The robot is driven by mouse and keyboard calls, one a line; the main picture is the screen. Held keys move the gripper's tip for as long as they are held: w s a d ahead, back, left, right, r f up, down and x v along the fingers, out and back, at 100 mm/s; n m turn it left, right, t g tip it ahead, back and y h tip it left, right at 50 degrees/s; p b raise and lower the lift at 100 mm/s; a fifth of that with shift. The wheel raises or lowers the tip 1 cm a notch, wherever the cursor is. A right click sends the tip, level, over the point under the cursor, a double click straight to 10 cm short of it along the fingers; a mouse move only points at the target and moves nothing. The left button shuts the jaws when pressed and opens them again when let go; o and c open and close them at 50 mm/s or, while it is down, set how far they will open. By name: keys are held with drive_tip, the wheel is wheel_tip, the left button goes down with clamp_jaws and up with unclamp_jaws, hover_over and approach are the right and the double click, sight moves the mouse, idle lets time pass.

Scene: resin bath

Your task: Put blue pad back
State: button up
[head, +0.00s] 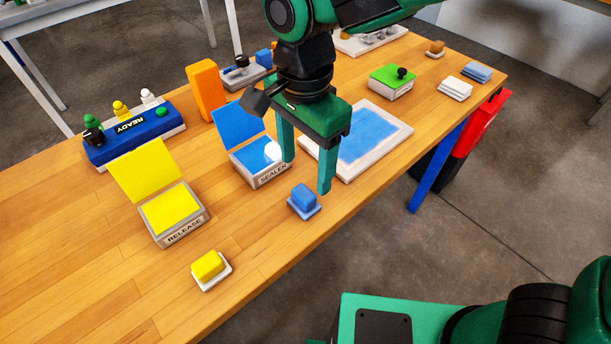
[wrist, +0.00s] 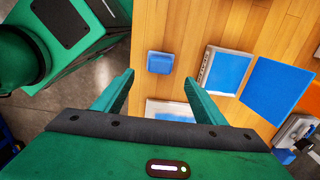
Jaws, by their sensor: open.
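The blue pad (head: 304,197) is a small block resting on a flat blue base near the table's front edge, and it also shows in the wrist view (wrist: 159,62). My gripper (head: 306,176) is open and empty, above the table near the pad and apart from it. In the wrist view the pad lies just beyond the gap between my fingertips (wrist: 160,78). The SEALER box (head: 262,179) stands left of my gripper, its blue lid (head: 235,123) open and its inside blue. My gripper partly hides this box in the head view.
The RELEASE box (head: 180,234) stands open at left, with a yellow pad (head: 208,265) in front. A white tray with a blue surface (head: 372,130) lies behind my gripper. A READY console (head: 135,135) and an orange block (head: 205,88) stand further back.

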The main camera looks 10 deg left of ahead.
wheel_tip(320, 180, up, 3)
drive_tip(key=shift+r, duration=0.15)
drive_tip(key=w+d, duration=0.3)
drive_tip(key=d, duration=1.1)
drive_tip(key=w+d, duration=0.4)
drive_tip(key=d, duration=0.9)
drive_tip(key=s+d+f+n, duration=0.1)
drive_tip(key=s+d+f, duration=0.1)
drive_tip(key=s+d, duration=0.5)
drive_tip(key=s+d+f, duration=0.2)
drive_tip(key=s+d, duration=0.5)
drive_tip(key=d, duration=0.5)
drive_tip(key=shift+s+d+f+n, duration=0.15)
drive_tip(key=shift+d+f+n, duration=0.15)
drive_tip(key=shift+f+n, duration=0.1)
